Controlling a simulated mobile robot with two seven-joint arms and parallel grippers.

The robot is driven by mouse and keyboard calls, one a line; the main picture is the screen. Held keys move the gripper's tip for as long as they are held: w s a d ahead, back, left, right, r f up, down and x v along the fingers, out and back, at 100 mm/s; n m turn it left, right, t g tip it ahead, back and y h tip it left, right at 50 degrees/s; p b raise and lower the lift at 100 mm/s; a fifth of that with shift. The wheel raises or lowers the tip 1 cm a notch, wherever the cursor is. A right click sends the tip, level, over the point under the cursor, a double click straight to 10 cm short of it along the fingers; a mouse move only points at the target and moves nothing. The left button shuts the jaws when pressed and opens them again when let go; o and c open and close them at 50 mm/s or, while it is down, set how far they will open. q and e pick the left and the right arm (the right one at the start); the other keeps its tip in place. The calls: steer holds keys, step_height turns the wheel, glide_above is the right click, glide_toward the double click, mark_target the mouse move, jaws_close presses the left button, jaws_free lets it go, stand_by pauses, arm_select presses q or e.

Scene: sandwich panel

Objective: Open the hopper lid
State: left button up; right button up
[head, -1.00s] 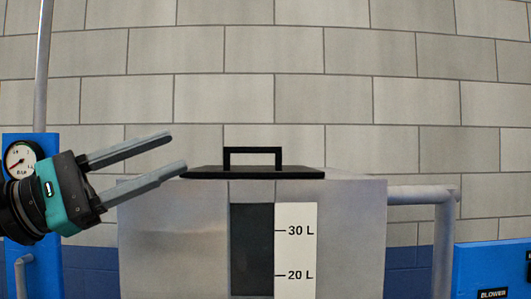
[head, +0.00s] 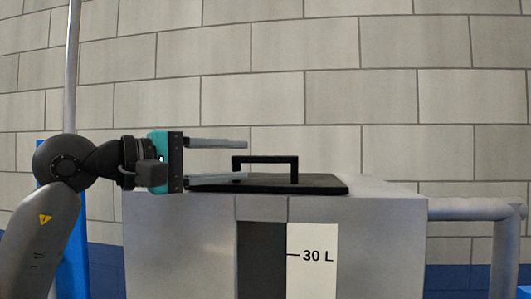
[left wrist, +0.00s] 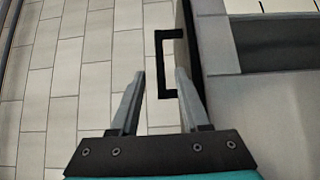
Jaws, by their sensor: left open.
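The hopper (head: 180,235) is a grey metal box with a dark level window and a white scale. Its black lid (head: 320,185) lies flat on top, with a black bar handle (head: 266,159) standing up from it. My left gripper (head: 246,160) is open and level, its fingers pointing right, with the tips by the left side of the handle. The lid (left wrist: 183,45) shows edge-on there. My right gripper is not in view.
A grey pipe (head: 470,209) leaves the hopper's right side and bends down. A thin upright pole (head: 72,70) and a blue panel (head: 75,265) stand at the left, partly behind my arm. A block wall (head: 400,100) is behind.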

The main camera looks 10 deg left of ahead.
mark_target(260, 161)
arm_select(q)
steer(key=p+x, duration=0.1)
steer(key=x, duration=0.5)
steer(key=shift+w+d, duration=0.3)
steer(key=shift+c, duration=0.3)
steer(key=shift+f, duration=0.1)
jaws_close()
stand_by(0.7)
